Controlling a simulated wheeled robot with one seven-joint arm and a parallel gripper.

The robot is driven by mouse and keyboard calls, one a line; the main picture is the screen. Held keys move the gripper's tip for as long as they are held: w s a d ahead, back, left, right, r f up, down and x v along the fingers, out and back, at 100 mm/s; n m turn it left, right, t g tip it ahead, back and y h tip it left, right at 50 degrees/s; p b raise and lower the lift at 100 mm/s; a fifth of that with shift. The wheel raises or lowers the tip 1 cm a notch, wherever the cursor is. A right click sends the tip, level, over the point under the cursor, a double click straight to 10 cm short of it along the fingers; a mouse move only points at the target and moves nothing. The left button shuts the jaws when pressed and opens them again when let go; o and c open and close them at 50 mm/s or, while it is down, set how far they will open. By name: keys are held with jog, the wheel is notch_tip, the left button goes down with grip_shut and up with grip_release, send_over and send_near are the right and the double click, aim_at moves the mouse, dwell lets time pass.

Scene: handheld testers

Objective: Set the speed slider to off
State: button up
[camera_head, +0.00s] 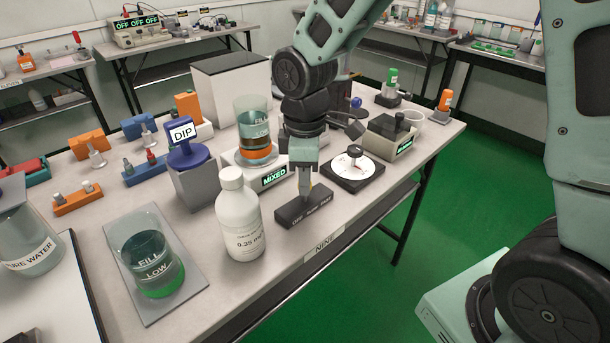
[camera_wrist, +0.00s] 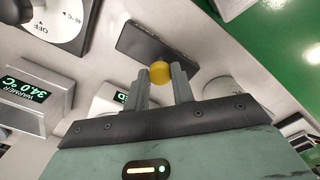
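The speed slider is a low dark block (camera_head: 300,212) near the table's front edge, with small white lettering along its front; OFF seems to stand at its left end. My gripper (camera_head: 307,196) points down over the block, around its middle to right part. In the wrist view the dark block (camera_wrist: 150,40) lies beyond the fingertips. A round yellow knob (camera_wrist: 160,72) shows between the tips of my gripper (camera_wrist: 161,80), with a finger on each side. The fingers stand about a knob's width apart. Whether they press on the knob is not clear.
A white bottle (camera_head: 240,215) stands left of the slider. A white MIXED unit (camera_head: 245,172) with a beaker is behind it. A dial plate (camera_head: 354,170) lies to the right, with a warmer box (camera_head: 392,137) beyond. The green floor (camera_head: 420,240) lies past the table edge.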

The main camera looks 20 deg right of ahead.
grip_shut()
jog(key=shift+s+a, duration=0.2)
jog(key=shift+a, duration=0.5)
jog(key=shift+s+a, duration=0.25)
jog(key=shift+a, duration=0.45)
jog(key=shift+s+a, duration=0.2)
jog(key=shift+a, duration=0.5)
jog(key=o, duration=0.7)
grip_release()
jog(key=shift+a, duration=0.1)
notch_tip(320, 180, up, 17)
jog(key=p, duration=0.3)
jog(key=shift+r+p, duration=0.2)
jog(key=shift+p, duration=0.1)
